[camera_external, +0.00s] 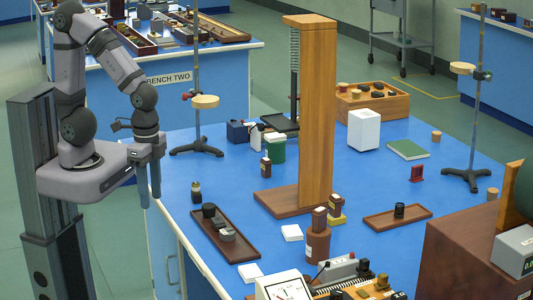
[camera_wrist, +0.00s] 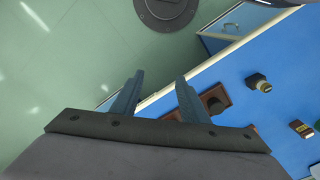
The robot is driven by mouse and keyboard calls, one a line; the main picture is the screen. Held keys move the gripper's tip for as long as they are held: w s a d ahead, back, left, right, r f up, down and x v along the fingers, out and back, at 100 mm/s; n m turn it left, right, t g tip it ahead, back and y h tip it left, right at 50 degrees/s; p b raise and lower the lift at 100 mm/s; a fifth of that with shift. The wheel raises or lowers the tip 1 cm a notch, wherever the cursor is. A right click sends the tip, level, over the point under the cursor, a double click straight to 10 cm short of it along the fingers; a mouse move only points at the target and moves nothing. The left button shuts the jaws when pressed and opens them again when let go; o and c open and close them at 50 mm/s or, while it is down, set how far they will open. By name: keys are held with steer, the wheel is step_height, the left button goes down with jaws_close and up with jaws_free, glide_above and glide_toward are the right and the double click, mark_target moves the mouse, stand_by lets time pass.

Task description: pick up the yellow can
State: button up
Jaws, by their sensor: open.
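My gripper (camera_external: 149,188) hangs at the left edge of the blue bench, fingers pointing down, open and empty. In the wrist view my gripper (camera_wrist: 160,78) has its two fingers apart with nothing between them. No plain yellow can stands out clearly.
A brown tray (camera_external: 240,252) with dark pieces lies near the bench's left edge. The tall wooden column (camera_external: 317,110) rises mid-bench. A ring stand (camera_external: 197,145) stands at the back left. Blue surface left of the column is partly free.

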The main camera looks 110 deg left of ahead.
step_height(320, 180, up, 4)
steer(key=n+t+h+b, duration=0.25)
steer(key=n+t, duration=1.05)
steer(key=n, duration=2.1)
glide_above(198, 183)
steer(key=s, duration=0.4)
steer(key=shift+n+y, duration=0.4)
steer(key=shift+y, duration=0.05)
steer(key=f, duration=1)
steer(key=shift+w+a+f, duration=0.1)
steer(key=shift+a+f, duration=0.2)
steer(key=shift+f, duration=0.5)
